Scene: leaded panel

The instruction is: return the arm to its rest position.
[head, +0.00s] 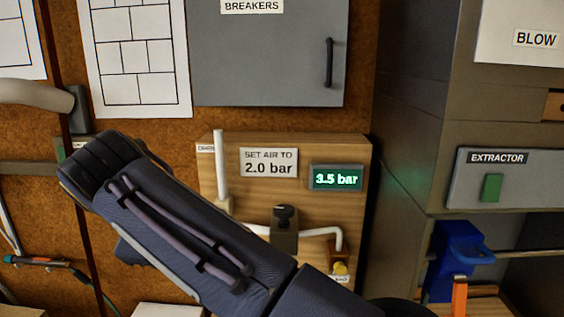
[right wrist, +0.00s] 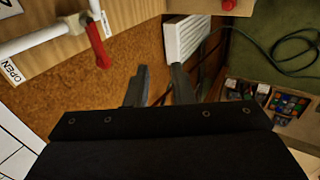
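My arm (head: 190,225), dark and padded, crosses the head view from the bottom right up to the left, in front of the wooden air board (head: 356,200). It enters from the right side, and its gripper is not visible there. In the right wrist view my right gripper (right wrist: 158,88) shows two grey fingers apart, with nothing between them and brown board beyond. My left gripper is in neither view. The board carries a sign reading "SET AIR TO 2.0 bar" (head: 269,162) and a display reading 3.5 bar (head: 336,178).
A grey breaker cabinet (head: 265,55) hangs above the board. An extractor switch box (head: 510,178) and a blue vise-like tool (head: 455,258) are at right. The right wrist view shows a red lever (right wrist: 97,45) on a white pipe, a white ribbed unit (right wrist: 187,40) and a green cable (right wrist: 272,58).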

